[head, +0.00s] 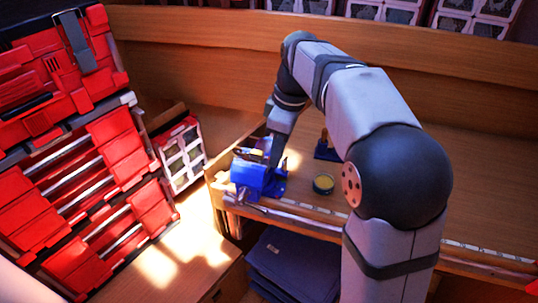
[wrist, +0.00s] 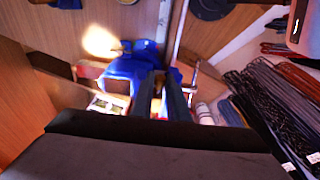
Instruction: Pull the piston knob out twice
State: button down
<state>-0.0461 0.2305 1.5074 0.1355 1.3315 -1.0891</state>
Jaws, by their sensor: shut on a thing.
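A blue vise (head: 262,181) stands at the left end of the wooden bench; it also shows in the wrist view (wrist: 118,73). My gripper (head: 272,160) reaches down to the vise from above. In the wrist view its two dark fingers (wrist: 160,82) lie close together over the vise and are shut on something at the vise. The piston knob is hidden by the fingers, so its shape and how far out it stands cannot be seen.
A round tin with a yellow top (head: 323,184) and a small blue-based stand (head: 326,150) are right of the vise. A red tool chest (head: 75,150) and a small drawer case (head: 181,155) stand left. Coiled lines (wrist: 275,105) lie at the wrist view's right. The bench's right side is clear.

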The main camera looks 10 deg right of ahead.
jog(key=shift+w+a, duration=0.1)
jog(key=shift+a, duration=0.05)
jog(key=shift+w+a+p, duration=0.15)
jog(key=shift+a+p, duration=0.15)
jog(key=shift+p, duration=0.15)
dwell(0.3)
jog(key=c, duration=1.8)
grip_release()
jog(key=shift+c, duration=0.2)
jog(key=r+p, duration=0.1)
jog(key=r, duration=0.1)
jog(key=r+p, duration=0.4)
jog(key=shift+s+d, duration=0.2)
jog(key=shift+d, duration=0.15)
